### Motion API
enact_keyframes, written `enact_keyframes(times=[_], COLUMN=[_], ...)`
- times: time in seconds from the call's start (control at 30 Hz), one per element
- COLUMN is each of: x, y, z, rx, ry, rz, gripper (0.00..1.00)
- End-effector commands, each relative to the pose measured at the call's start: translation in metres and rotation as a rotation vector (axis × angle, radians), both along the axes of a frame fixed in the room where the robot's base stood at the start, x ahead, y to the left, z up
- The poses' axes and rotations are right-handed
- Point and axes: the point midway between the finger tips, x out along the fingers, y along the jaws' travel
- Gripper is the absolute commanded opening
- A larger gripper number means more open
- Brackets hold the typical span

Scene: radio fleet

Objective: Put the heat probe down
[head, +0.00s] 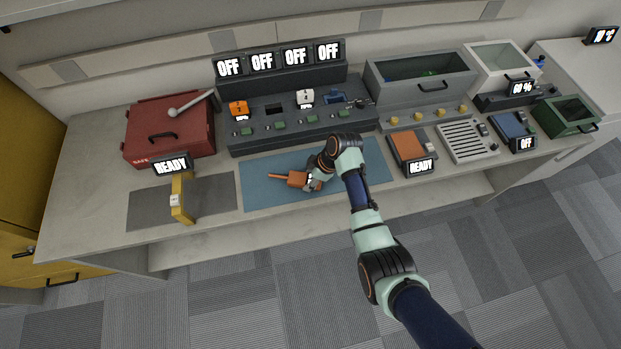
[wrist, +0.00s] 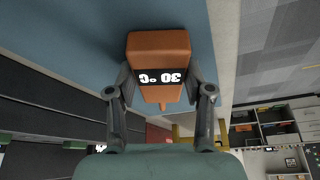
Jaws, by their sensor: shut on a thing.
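The heat probe (head: 298,179) is an orange block with a thin tip pointing left in the head view. In the wrist view the heat probe (wrist: 158,52) shows a black display that reads 30 °C, upside down. My gripper (head: 313,181) is shut on it, with one finger on each side of the body in the wrist view (wrist: 161,85). The probe is over the blue mat (head: 262,197). I cannot tell whether it touches the mat.
A yellow frame (head: 181,198) stands on a grey mat (head: 222,198) to the left, by a READY sign. A red box (head: 165,133) is behind it. A dark charger row (head: 290,117) with OFF signs stands behind the blue mat. An orange-topped device (head: 408,146) is at the right.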

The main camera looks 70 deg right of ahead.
Motion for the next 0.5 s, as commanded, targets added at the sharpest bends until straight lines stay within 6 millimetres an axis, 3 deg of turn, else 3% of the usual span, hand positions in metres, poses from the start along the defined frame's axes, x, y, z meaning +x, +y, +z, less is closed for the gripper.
enact_keyframes(times=[0.17,0.2,0.33,0.5], x=[0.0001,0.0000,0.0000,0.0001], y=[-0.0001,0.0000,-0.0001,-0.0001], z=[-0.0026,-0.0030,-0.0021,-0.0019], rx=[0.000,0.000,0.000,0.000], ry=[0.000,0.000,0.000,0.000], rz=[0.000,0.000,0.000,0.000], gripper=[0.08,0.53,0.74,0.76])
